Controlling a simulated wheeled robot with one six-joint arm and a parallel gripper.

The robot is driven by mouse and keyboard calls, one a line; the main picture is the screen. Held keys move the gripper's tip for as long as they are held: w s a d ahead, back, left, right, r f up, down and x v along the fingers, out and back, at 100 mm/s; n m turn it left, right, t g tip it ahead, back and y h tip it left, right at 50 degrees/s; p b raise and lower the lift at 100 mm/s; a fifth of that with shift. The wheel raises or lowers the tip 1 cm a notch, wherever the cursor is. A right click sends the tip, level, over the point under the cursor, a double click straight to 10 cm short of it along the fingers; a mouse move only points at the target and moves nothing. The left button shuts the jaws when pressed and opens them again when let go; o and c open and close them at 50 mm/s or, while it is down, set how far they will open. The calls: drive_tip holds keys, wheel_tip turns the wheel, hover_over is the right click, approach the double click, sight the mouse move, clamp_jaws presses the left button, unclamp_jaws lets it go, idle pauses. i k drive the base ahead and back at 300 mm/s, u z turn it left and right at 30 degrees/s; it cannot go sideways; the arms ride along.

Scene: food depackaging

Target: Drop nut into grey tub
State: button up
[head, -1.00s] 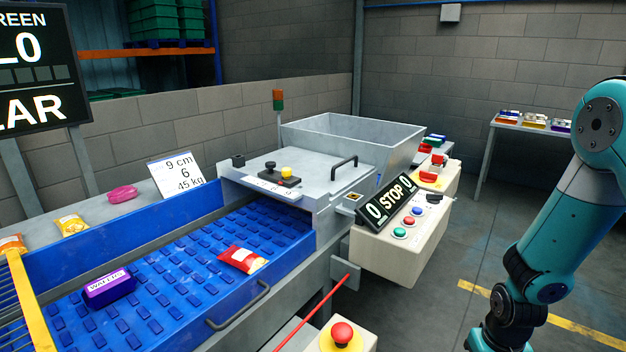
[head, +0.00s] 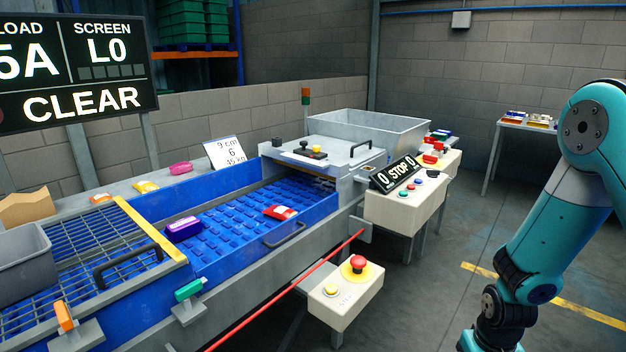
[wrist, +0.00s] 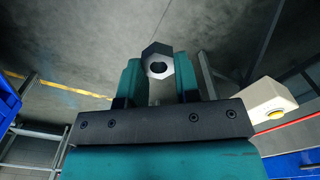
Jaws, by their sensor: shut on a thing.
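A grey metal hex nut (wrist: 156,52) shows in the wrist view, between the fingertips of my gripper (wrist: 160,70). The two teal fingers are shut on it and hold it above the concrete floor. In the head view my arm is at the right, and my gripper is below the frame. My arm is well apart from the tub, on the other side of the view.
A blue tray (head: 235,235) holds a purple pack (head: 184,228) and a red packet (head: 280,212). A red bar (head: 290,285) and a stop-button box (head: 345,295) stand in front of the machine. A grey hopper (head: 395,135) is behind. Floor between machine and arm is clear.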

sight(38, 280)
drive_tip(key=u, duration=1.65)
